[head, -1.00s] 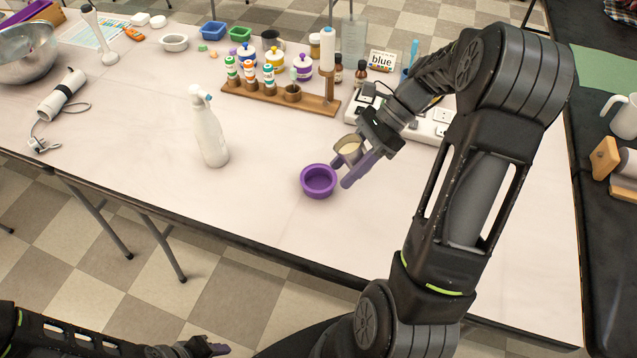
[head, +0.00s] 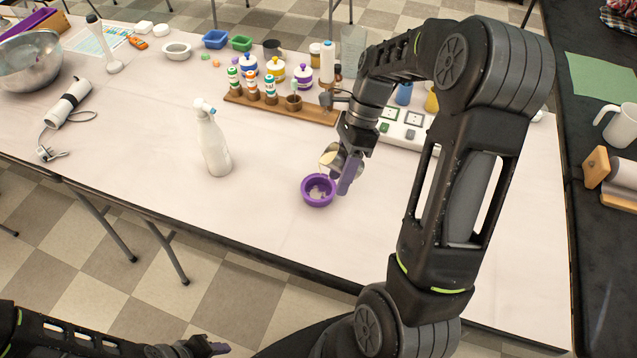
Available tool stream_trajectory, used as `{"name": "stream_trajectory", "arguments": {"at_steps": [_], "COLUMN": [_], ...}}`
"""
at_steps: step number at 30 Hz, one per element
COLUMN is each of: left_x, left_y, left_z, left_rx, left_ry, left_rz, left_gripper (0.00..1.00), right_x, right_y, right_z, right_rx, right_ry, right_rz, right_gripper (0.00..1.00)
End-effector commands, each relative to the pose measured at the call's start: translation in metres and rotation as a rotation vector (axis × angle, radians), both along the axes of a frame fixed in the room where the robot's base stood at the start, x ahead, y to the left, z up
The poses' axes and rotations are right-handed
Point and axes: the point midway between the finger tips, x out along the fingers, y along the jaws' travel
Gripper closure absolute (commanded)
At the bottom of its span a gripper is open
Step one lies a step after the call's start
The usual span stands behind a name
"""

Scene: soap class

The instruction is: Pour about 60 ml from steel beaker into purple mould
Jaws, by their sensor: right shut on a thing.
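The purple mould (head: 318,203) stands on the pale table, a small round cup with some pale liquid showing inside. The steel beaker (head: 329,156) is tilted to the left just above the mould's back rim, with cream liquid at its mouth. My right gripper (head: 346,172) is shut on the steel beaker, and its fingers partly hide it. Whether beaker and mould touch is hard to tell. My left gripper (head: 212,347) is low at the bottom edge, away from the table; its fingers are too small to read.
A white spray bottle (head: 213,146) stands left of the mould. A wooden rack (head: 315,112) with several small bottles is behind it, with a white power strip (head: 410,130) to the right.

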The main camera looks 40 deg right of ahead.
Motion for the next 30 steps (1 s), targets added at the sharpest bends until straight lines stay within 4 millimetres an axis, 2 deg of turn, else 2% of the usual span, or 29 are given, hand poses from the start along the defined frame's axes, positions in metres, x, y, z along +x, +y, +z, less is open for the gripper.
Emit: {"name": "stream_trajectory", "arguments": {"at_steps": [7, 30], "left_x": [0.0, 0.0], "left_y": [0.0, 0.0], "left_z": [0.007, 0.018], "left_rx": [0.0, 0.0], "left_ry": [0.001, 0.001], "left_rz": [0.0, 0.0], "left_gripper": [0.61, 0.61], "right_x": [-0.002, -0.006], "right_y": [-0.002, -0.008], "right_z": [0.0, -0.006], "right_rx": [-0.075, -0.132], "right_ry": [0.062, 0.11], "right_rz": [0.002, 0.001], "right_gripper": [1.0, 1.0]}}
